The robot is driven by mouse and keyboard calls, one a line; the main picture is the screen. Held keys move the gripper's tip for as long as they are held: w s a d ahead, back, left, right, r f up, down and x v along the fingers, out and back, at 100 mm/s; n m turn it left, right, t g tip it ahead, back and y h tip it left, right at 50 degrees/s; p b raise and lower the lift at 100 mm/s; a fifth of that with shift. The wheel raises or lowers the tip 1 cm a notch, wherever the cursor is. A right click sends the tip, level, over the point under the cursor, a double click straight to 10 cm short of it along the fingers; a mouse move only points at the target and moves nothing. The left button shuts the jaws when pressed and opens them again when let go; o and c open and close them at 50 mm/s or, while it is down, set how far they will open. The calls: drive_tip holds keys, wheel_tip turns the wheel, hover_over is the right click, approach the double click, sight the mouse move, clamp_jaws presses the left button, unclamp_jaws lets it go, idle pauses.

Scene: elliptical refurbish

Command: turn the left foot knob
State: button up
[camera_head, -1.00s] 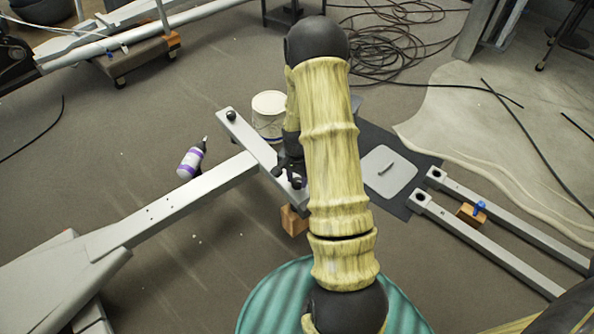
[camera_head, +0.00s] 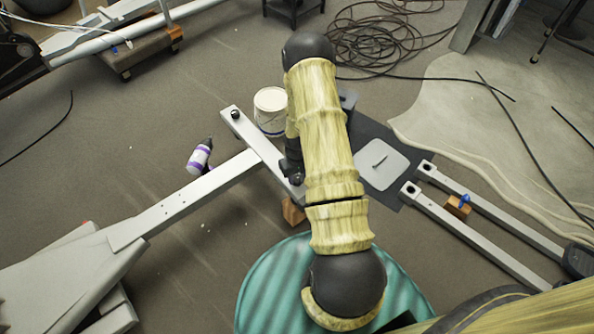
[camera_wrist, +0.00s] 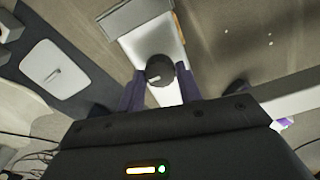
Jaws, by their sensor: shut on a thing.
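A dark round foot knob (camera_wrist: 160,68) with a pale mark sits on the near end of a light grey crossbar (camera_head: 257,145). My gripper (camera_wrist: 160,84) is shut on this knob, with one finger on each side of it. In the head view my gripper (camera_head: 297,180) is at the crossbar's near end, where my arm partly covers it and the knob is hard to make out. A second dark knob (camera_head: 235,115) stands at the crossbar's far end, clear of my gripper.
A wood block (camera_head: 293,211) is under the crossbar's near end. A teal round surface (camera_head: 262,290) is below my arm. Two grey rails (camera_head: 470,235) lie right; cables (camera_head: 385,45) lie behind.

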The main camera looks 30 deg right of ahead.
sight(297, 178)
drive_tip(key=n+p, duration=0.2)
drive_tip(key=n, duration=0.1)
drive_tip(key=shift+w+r+n, duration=0.1)
drive_tip(key=shift+r+n, duration=0.1)
drive_tip(key=shift+n, duration=0.1)
drive_tip(key=shift+a+f+n+p, duration=0.1)
drive_tip(key=shift+f+n+p, duration=0.05)
drive_tip(key=shift+n+p, duration=1.1)
drive_tip(key=shift+w+n, duration=0.1)
drive_tip(key=shift+n, duration=0.15)
drive_tip(key=o, duration=1)
drive_tip(key=shift+r, duration=0.5)
wheel_tip(297, 178, up, 16)
drive_tip(key=p, duration=0.5)
drive_tip(key=shift+r, duration=0.15)
